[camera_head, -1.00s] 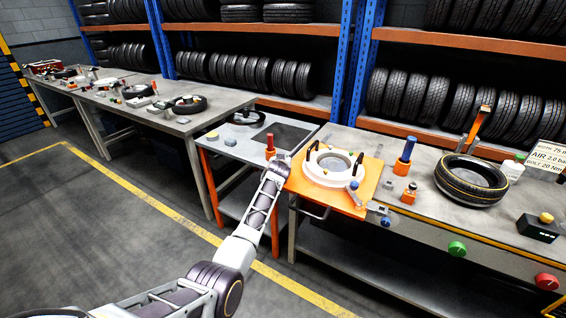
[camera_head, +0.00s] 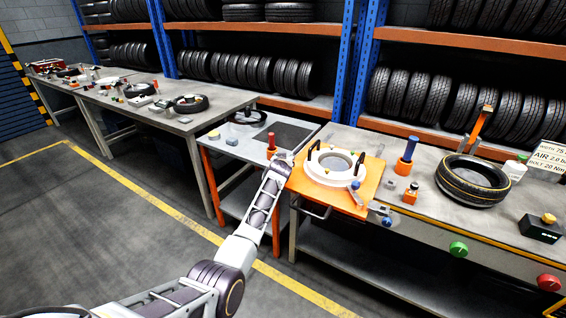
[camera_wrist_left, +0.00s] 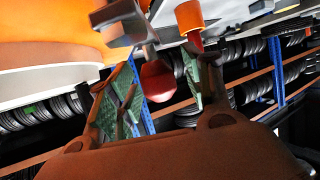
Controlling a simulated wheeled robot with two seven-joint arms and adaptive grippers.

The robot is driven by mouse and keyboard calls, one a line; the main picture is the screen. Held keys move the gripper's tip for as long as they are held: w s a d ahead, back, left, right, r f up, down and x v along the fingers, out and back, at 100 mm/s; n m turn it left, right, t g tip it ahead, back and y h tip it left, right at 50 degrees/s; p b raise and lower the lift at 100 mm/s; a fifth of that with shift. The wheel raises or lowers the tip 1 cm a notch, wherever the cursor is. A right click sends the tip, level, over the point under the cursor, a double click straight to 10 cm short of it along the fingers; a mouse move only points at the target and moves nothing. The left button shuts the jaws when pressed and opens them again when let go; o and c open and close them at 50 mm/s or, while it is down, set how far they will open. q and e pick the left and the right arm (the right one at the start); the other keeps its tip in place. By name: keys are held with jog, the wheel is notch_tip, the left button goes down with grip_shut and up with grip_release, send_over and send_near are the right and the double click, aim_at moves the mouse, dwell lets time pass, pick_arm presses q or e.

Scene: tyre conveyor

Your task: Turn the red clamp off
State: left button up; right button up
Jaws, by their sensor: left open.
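The red clamp (camera_head: 271,141) shows in the head view as an upright red handle on an orange base, at the right edge of the grey side table. My left gripper (camera_head: 281,157) is close beside it, on its near right side, but is small and partly hidden there. In the left wrist view the two green-padded fingers of my left gripper (camera_wrist_left: 161,66) stand apart. A dark red rounded piece (camera_wrist_left: 158,82) shows between or beyond them, and an orange cylinder (camera_wrist_left: 190,16) is above the right finger. I cannot tell whether the fingers touch the red piece. My right gripper is out of view.
A white ring fixture (camera_head: 329,168) with black handles sits on an orange plate (camera_head: 372,177) right of the gripper. A blue-handled clamp (camera_head: 408,153) and a tyre (camera_head: 472,181) stand farther right. Tyre racks line the back. The floor at the left is clear.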

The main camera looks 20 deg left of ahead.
pick_arm(q)
jog(key=shift+s, duration=0.15)
jog(key=v, duration=1.1)
jog(key=shift+s+r, duration=0.25)
jog(key=shift+s, duration=0.05)
dwell(0.5)
jog(key=shift+d, duration=0.1)
